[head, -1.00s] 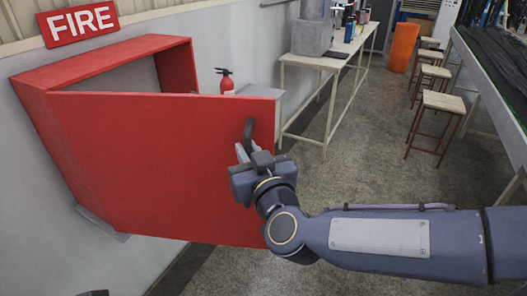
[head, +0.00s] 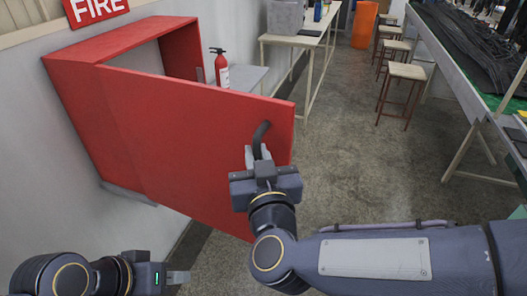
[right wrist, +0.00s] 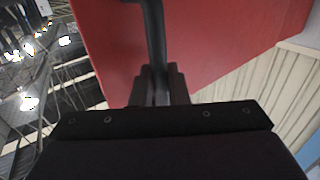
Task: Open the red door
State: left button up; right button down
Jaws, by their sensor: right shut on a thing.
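The red door (head: 190,135) belongs to a red wall cabinet (head: 75,85) and stands partly open, with a gap along its top showing the pale inside. Its dark curved handle (head: 262,132) is near the free edge at the right. My right gripper (head: 258,153) is shut on the handle; in the right wrist view the fingers (right wrist: 158,85) close around the handle bar (right wrist: 155,35), in front of the red panel. My left gripper (head: 178,277) is low at the left, below the door and apart from it. Its finger opening is not clear.
A red FIRE sign (head: 95,8) is on the wall above the cabinet. A fire extinguisher (head: 221,68) stands behind the door by a small grey table. A workbench (head: 300,38), stools (head: 405,72) and a green-topped table (head: 475,75) stand further off. The floor between is clear.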

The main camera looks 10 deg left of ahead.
jog(key=shift+a+r, duration=0.1)
jog(key=shift+r, duration=0.1)
jog(key=c, duration=1.5)
grip_release()
jog(key=shift+a+f, duration=0.1)
jog(key=v, duration=0.8)
jog(key=shift+b, duration=0.45)
jog(key=shift+w, duration=0.15)
